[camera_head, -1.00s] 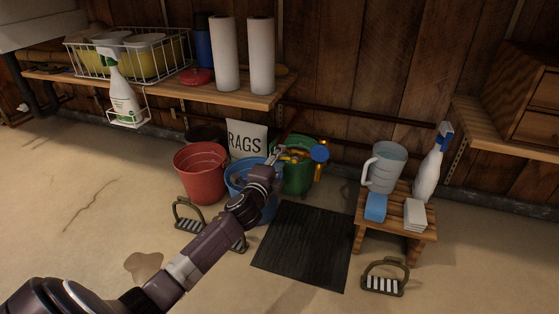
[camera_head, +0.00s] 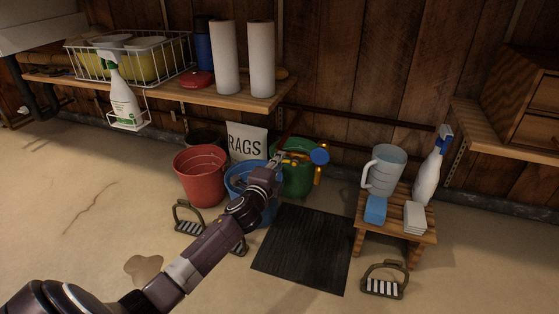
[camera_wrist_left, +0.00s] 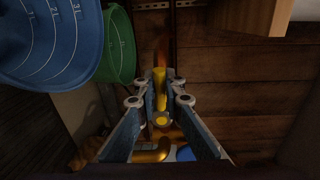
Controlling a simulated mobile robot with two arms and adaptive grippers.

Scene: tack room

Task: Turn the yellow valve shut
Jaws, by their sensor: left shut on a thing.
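The yellow valve (camera_head: 294,157) is on the pipework in front of the green bucket, beside a round blue valve handle (camera_head: 320,156). In the left wrist view its yellow lever (camera_wrist_left: 160,92) stands between my fingers, with yellow pipe fittings (camera_wrist_left: 150,155) below. My left gripper (camera_head: 277,158) reaches in from the left at the valve. In the left wrist view its two fingers (camera_wrist_left: 161,88) are closed on the lever, one on each side. In the head view the gripper partly hides the valve. My right gripper is in neither view.
A blue bucket (camera_head: 236,178) and a red bucket (camera_head: 199,176) stand left of the valve, with the green bucket (camera_head: 299,180) behind it. A black mat (camera_head: 301,248) lies in front. A small wooden stool (camera_head: 398,226) with a jug (camera_head: 384,170) stands right.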

